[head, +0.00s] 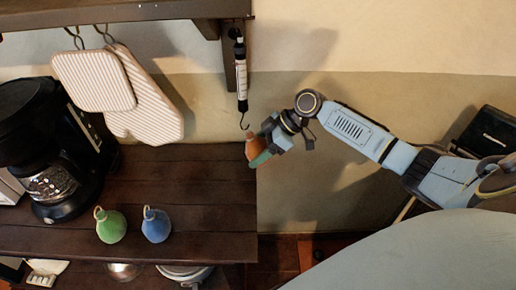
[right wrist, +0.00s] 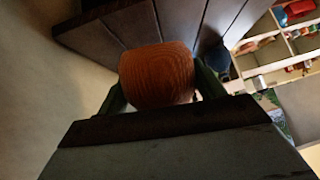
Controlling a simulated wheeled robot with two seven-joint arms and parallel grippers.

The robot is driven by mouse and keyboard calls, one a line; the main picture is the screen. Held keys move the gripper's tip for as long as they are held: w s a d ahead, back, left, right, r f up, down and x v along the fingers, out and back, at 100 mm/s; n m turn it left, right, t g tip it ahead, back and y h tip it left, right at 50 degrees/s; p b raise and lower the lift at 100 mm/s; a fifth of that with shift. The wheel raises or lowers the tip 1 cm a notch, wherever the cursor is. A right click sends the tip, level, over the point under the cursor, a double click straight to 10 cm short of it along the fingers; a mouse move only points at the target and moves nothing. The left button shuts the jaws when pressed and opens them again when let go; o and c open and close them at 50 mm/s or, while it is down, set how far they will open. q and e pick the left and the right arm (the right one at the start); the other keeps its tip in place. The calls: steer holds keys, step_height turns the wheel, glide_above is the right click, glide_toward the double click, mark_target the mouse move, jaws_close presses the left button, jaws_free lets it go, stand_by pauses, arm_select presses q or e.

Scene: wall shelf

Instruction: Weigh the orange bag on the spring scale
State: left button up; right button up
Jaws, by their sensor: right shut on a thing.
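The orange bag (head: 253,146) is in my right gripper (head: 262,155), near the right end of the wooden counter. In the right wrist view the orange bag (right wrist: 157,75) sits between the two green fingers. The spring scale (head: 241,72) hangs upright from the upper shelf's bracket, with its hook (head: 244,122) at the bottom. The bag is just below and slightly right of the hook in the head view; I cannot tell whether they touch. The bag's loop is not clear. My left gripper is not in view.
A green bag (head: 111,226) and a blue bag (head: 156,224) stand on the counter (head: 190,170). A coffee maker (head: 50,150) is at the left. The upper shelf (head: 150,10) is overhead. The counter's middle is clear.

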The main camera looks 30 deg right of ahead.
stand_by(0.3)
steer(key=o, duration=1.2)
steer(key=shift+c, duration=0.2)
